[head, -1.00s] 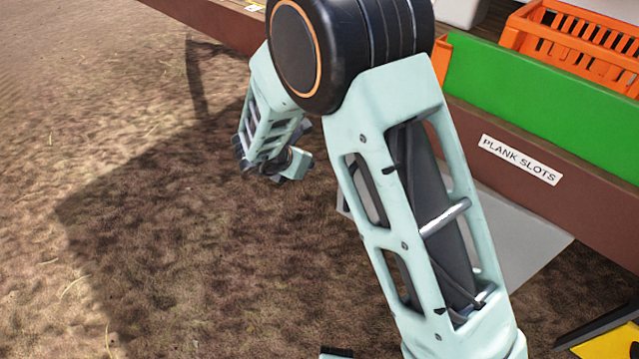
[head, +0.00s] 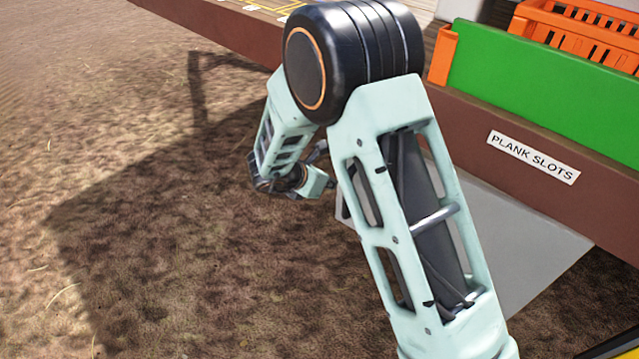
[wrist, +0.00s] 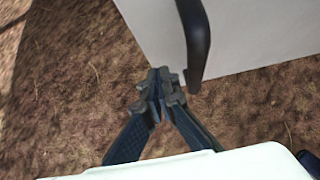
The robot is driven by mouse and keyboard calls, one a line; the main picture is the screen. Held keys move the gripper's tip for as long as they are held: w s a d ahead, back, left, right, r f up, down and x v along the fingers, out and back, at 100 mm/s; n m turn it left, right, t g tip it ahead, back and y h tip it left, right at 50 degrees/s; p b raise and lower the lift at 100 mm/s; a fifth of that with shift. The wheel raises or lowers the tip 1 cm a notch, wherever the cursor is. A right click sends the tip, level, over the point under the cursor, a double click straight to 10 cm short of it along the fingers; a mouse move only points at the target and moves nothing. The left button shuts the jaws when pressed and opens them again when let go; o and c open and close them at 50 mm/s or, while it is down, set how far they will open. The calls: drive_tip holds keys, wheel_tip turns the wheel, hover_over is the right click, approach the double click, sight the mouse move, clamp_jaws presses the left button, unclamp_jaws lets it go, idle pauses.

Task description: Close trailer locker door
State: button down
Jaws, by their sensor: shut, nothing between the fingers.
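A light grey panel (head: 515,245), apparently the trailer locker door, shows below the trailer's brown side, partly hidden behind my arm. In the wrist view the panel (wrist: 255,38) fills the top right, with bare ground past its lower edge. A dark curved handle (wrist: 197,38) stands in front of the panel. My gripper (wrist: 161,80) is shut and empty, just left of the handle's lower end and near the panel's lower edge. I cannot tell whether it touches either. In the head view my arm hides much of the gripper area. How far the door stands open is unclear.
The trailer's brown side (head: 470,125) bears a "PLANK SLOTS" label (head: 533,158). A green board (head: 545,85) and an orange crate (head: 585,25) are on the trailer. A yellow edge (head: 618,347) shows at bottom right. Open dirt ground (head: 150,260) lies to the left.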

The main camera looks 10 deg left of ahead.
drive_tip(key=shift+w+d+r, duration=0.1)
drive_tip(key=shift+w+d, duration=0.35)
drive_tip(key=shift+w, duration=0.3)
drive_tip(key=shift+w+d+r, duration=0.1)
drive_tip(key=shift+w+d, duration=0.3)
drive_tip(key=shift+w, duration=0.3)
